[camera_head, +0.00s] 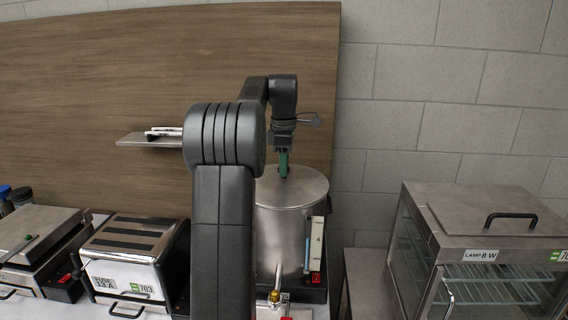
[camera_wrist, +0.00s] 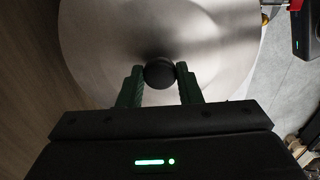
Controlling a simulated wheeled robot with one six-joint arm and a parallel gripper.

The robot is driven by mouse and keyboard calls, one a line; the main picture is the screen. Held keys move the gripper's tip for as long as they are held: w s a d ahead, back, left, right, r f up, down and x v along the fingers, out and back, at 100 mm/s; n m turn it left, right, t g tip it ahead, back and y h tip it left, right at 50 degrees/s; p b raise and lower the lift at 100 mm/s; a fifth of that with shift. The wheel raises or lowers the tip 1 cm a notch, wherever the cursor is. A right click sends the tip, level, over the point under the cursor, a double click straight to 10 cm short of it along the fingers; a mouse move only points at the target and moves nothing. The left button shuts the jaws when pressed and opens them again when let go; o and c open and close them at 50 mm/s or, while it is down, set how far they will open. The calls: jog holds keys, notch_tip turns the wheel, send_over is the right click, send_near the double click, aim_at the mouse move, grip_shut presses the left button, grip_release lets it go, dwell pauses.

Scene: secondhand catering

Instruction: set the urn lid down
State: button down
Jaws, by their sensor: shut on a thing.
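The urn (camera_head: 284,245) is a steel cylinder standing on the counter, partly hidden behind my arm. The urn lid (camera_head: 305,184) is at the top of the urn; I cannot tell whether it is seated or slightly raised. In the wrist view the lid (camera_wrist: 100,45) is a wide, round steel disc with a black knob (camera_wrist: 159,73) at its middle. My gripper (camera_head: 284,165) points down over the lid. In the wrist view its green fingers (camera_wrist: 160,86) are shut on the knob, one on each side.
A toaster (camera_head: 128,262) and a flat grill (camera_head: 32,238) stand left of the urn. A glass-sided heated cabinet (camera_head: 478,215) stands to the right, past a gap. A small wall shelf (camera_head: 150,141) is behind my arm. A tap (camera_head: 276,293) sticks out at the urn's front.

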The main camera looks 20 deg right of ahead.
jog(key=shift+f, duration=0.15)
jog(key=c, duration=0.9)
grip_release()
jog(key=shift+c, duration=0.2)
jog(key=shift+r, duration=3.75)
